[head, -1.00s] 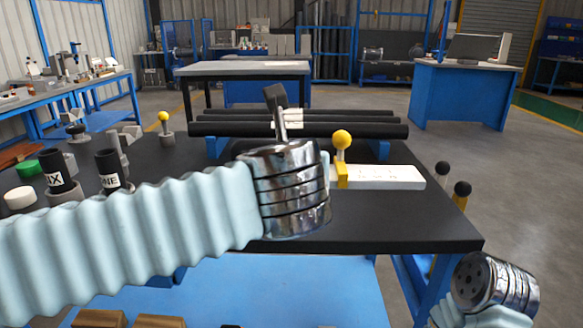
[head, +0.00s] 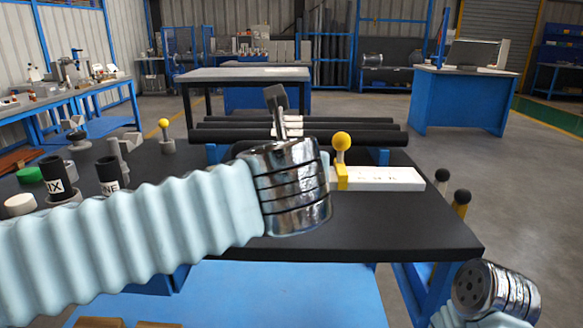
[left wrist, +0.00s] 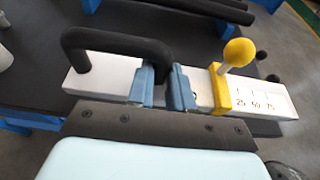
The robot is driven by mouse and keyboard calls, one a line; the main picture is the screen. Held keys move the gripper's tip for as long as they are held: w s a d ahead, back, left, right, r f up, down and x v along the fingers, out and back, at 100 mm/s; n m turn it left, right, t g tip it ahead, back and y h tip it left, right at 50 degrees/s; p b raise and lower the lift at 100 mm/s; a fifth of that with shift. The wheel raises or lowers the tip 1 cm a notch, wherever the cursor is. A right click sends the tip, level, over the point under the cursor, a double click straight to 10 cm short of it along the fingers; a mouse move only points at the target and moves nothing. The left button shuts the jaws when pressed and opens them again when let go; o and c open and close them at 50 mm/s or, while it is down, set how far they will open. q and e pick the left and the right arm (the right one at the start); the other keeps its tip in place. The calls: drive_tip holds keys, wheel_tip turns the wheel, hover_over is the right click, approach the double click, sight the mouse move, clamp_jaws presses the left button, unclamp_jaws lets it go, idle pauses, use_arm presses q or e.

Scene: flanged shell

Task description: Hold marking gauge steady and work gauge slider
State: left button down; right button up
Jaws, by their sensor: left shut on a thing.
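The marking gauge is a white bar (head: 390,178) lying on the black bench top, with a black loop handle (left wrist: 110,42) at its left part. A yellow slider (left wrist: 221,88) with a yellow ball knob (head: 341,140) sits around the bar, left of the printed 25, 50, 75 marks. My left gripper (left wrist: 165,90) has its blue fingers shut on the handle's right leg, left of the slider and apart from it. In the head view, my left wrist hides the fingers and handle. My right wrist is at the lower right; its fingers do not show.
Black rollers (head: 300,137) lie behind the gauge. Black labelled cups (head: 108,170), a green-topped piece (head: 28,174) and a small yellow knob (head: 163,123) stand at the left. Two ball-topped posts (head: 461,197) are beyond the bench's right edge. The bench's front right is clear.

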use_arm(q)
drive_tip(key=shift+w+a+r+p, duration=0.1)
drive_tip(key=shift+w+p, duration=0.55)
drive_tip(key=shift+w, duration=1.95)
drive_tip(key=w, duration=0.6)
use_arm(e)
drive_tip(key=shift+r, duration=0.85)
use_arm(q)
drive_tip(key=shift+a, duration=0.1)
drive_tip(key=shift+f+b, duration=5.45)
drive_tip(key=shift+f, duration=1.1)
drive_tip(key=shift+r, duration=0.1)
use_arm(e)
wheel_tip(320, 180, down, 11)
drive_tip(key=d, duration=0.2)
drive_tip(key=shift+w, duration=0.4)
